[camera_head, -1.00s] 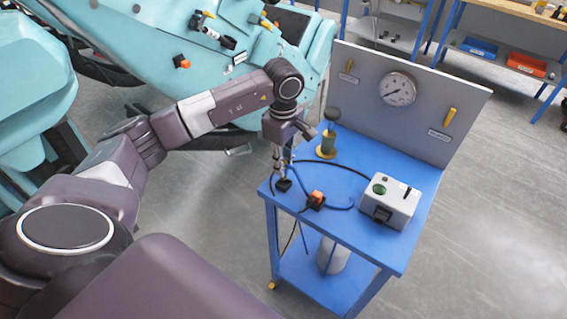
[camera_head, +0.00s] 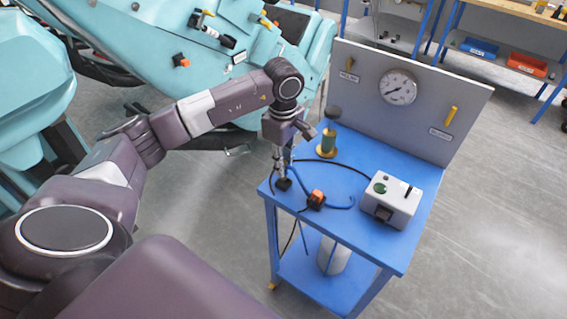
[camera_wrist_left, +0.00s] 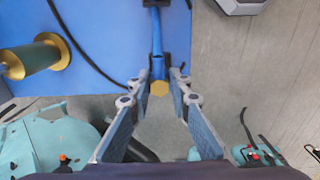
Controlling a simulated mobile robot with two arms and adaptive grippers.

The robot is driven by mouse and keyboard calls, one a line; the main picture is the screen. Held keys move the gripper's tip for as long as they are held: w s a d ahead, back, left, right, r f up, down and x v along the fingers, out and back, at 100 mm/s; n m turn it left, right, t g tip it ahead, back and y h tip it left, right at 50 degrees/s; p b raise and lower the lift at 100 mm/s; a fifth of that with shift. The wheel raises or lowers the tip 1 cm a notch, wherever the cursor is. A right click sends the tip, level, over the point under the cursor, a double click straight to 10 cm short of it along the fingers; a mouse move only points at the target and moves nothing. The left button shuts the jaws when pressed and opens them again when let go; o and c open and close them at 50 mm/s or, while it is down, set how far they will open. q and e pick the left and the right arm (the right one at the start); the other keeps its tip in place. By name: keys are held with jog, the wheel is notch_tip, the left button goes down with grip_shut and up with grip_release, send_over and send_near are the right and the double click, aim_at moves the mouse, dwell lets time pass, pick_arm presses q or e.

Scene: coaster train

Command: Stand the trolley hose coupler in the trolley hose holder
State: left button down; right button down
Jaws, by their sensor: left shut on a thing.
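My left gripper (camera_head: 282,168) points down over the near left corner of the blue trolley. In the left wrist view, its two fingers (camera_wrist_left: 158,84) are closed on the blue hose coupler (camera_wrist_left: 158,68), which has a brass hexagonal end. In the head view the fingers largely hide the coupler. A small black block (camera_head: 284,185), seemingly the hose holder, sits on the trolley top right below the fingertips. I cannot tell whether the coupler is inside it or just above it. My right gripper is not in view.
On the trolley (camera_head: 349,232), a black and orange connector (camera_head: 316,199) with blue hose lies close to the right of the gripper. A green and brass spool (camera_head: 328,144) stands behind, a grey box (camera_head: 391,199) to the right. An upright gauge panel (camera_head: 433,108) closes the back.

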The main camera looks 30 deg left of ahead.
pick_arm(q)
jog(key=shift+f+b, duration=1.1)
jog(key=shift+f, duration=0.15)
jog(key=c, duration=1.7)
grip_release()
notch_tip(320, 180, up, 12)
jog(key=shift+s, duration=0.1)
